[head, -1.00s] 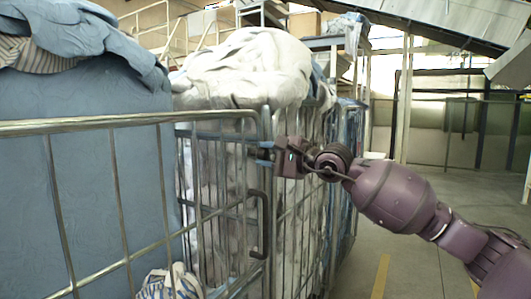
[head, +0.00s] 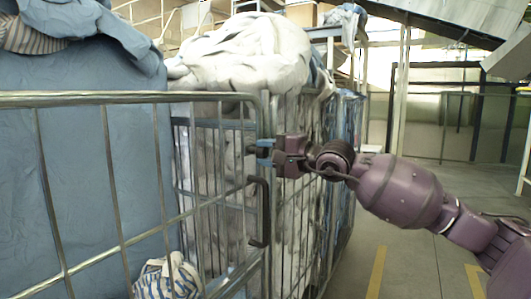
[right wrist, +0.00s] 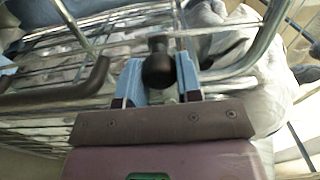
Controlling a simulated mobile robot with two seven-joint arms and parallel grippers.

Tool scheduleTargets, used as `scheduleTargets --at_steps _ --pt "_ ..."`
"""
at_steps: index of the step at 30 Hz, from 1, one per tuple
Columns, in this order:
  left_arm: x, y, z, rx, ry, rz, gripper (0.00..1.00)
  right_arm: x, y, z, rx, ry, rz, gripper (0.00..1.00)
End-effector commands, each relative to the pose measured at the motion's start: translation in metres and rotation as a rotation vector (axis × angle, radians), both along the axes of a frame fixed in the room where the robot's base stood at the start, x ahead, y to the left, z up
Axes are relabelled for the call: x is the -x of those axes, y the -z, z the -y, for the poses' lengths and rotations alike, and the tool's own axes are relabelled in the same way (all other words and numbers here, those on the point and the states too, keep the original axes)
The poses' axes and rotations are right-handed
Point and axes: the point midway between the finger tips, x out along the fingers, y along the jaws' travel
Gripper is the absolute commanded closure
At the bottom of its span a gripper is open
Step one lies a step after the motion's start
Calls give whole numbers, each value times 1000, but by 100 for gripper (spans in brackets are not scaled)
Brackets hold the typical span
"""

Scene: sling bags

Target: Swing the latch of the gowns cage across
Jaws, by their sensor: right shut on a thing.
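The wire cage (head: 120,98) has a metal door frame in the head view, with a black handle (head: 262,212) near its upright edge. My right gripper (head: 264,152) is at that edge, below the top rail and above the handle. Its blue fingers are shut on a dark latch knob (right wrist: 158,66), which shows between them in the right wrist view. The rest of the latch is mostly hidden by the knob and fingers. The black handle also shows in the right wrist view (right wrist: 62,92), left of the fingers. My left gripper is not in view.
White linen (head: 240,50) is heaped above the cage behind the door edge. Blue cloth (head: 80,170) fills the left side, and a striped cloth bundle (head: 168,278) lies low inside. The floor (head: 410,262) to the right is open, with yellow lines.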

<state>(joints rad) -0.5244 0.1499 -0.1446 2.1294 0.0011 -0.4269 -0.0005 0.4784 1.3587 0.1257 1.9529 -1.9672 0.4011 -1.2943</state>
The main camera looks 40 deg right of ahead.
Motion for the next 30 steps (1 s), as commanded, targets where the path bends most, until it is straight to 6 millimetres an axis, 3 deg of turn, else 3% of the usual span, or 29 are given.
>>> scheduleTargets --at_steps 2,3,8,20,30 --pt "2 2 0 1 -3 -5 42 0 3 0 4 0 -5 100" --pt "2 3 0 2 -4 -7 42 0 3 0 5 0 -6 65" --pt "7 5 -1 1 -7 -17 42 0 3 0 3 0 -4 42" --pt "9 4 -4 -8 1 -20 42 4 2 2 2 1 -4 42" --pt "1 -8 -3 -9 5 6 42 30 0 12 2 1 -2 42"
